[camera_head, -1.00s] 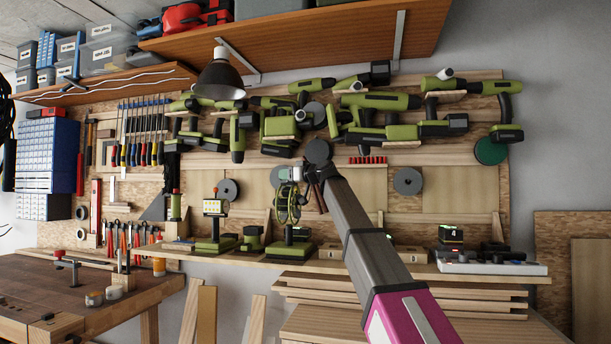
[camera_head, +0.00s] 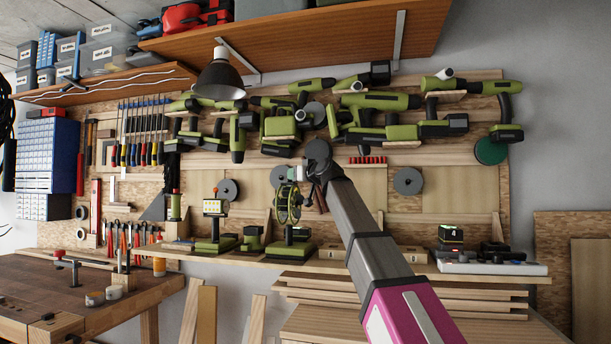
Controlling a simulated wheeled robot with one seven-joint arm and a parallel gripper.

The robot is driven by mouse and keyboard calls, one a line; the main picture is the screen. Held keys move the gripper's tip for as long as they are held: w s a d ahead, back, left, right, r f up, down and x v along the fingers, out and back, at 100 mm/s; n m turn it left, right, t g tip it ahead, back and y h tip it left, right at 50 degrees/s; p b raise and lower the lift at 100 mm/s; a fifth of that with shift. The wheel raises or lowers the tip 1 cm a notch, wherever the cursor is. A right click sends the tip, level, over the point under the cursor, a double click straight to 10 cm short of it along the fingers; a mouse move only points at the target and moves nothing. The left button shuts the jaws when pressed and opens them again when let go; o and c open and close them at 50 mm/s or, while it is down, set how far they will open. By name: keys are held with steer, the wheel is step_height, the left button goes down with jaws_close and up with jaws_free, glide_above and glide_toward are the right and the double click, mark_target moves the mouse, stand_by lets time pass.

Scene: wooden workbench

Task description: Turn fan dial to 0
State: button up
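A small green fan (camera_head: 288,205) stands on the shelf below the pegboard, with a round caged head above a green base (camera_head: 290,249). Its dial is too small to make out. My arm reaches up from the lower right, and my gripper (camera_head: 292,174) is at the top of the fan head, just right of and above it. The gripper is small and seen from behind, so I cannot tell whether its fingers are open or shut or whether they touch the fan.
A green work lamp (camera_head: 214,224) stands left of the fan on the narrow shelf (camera_head: 345,268). Green power tools (camera_head: 375,101) hang above. A wooden bench (camera_head: 70,295) is at lower left.

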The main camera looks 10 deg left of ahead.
steer(key=shift+v, duration=2.25)
